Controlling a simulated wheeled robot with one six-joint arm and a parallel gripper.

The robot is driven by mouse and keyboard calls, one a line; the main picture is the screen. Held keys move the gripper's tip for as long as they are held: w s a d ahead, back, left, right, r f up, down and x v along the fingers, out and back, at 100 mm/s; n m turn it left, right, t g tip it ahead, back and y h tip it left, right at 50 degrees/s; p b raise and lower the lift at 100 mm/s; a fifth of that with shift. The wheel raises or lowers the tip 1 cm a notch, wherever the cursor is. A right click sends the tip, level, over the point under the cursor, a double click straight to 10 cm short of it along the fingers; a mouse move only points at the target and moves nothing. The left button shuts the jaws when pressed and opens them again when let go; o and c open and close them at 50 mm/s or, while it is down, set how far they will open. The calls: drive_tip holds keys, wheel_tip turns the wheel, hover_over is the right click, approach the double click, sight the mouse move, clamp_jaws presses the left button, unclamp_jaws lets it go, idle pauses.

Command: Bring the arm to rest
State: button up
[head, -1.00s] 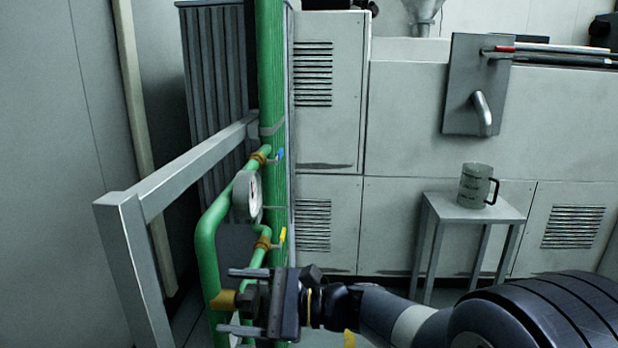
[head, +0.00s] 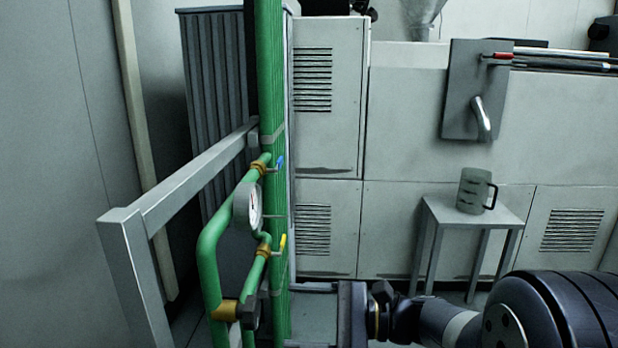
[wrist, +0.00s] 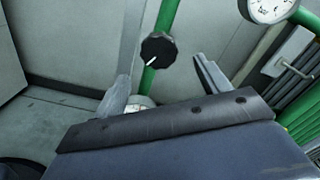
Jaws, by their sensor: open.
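My gripper (head: 312,317) is at the bottom middle of the head view, to the right of the green pipes (head: 207,270), with its fingers pointing left. It is open and nothing shows between its fingers. In the wrist view the two fingers of my gripper (wrist: 160,85) stand apart. A black knob (wrist: 158,49) with a white mark shows beyond the gap between them, on a green pipe. In the head view the dark knob (head: 250,311) sits beside a brass fitting, left of the fingers and apart from them.
A pressure gauge (head: 247,206) and blue (head: 280,161) and yellow (head: 283,242) valve handles are on the pipes. A grey rail (head: 185,185) stands left. A mug (head: 473,190) stands on a small table (head: 451,212) at right. Grey cabinets (head: 410,150) line the back.

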sight(238, 313)
drive_tip(key=a, duration=0.3)
drive_tip(key=a+b, duration=0.1)
drive_tip(key=a, duration=0.3)
drive_tip(key=a+b, duration=0.1)
drive_tip(key=a, duration=0.3)
drive_tip(key=shift+w+f, duration=0.15)
drive_tip(key=shift+w, duration=0.15)
drive_tip(key=shift+d+r+m+p, duration=0.2)
drive_tip(key=shift+r+m+p, duration=0.15)
drive_tip(key=shift+m+p, duration=0.75)
drive_tip(key=shift+p, duration=0.1)
drive_tip(key=m+p, duration=0.2)
drive_tip(key=m, duration=0.1)
drive_tip(key=m+p, duration=0.2)
drive_tip(key=m, duration=0.2)
drive_tip(key=shift+f, duration=0.15)
drive_tip(key=d+p, duration=0.1)
drive_tip(key=d, duration=0.9)
drive_tip(key=shift+s+f+p, duration=0.15)
drive_tip(key=shift+s+p, duration=0.25)
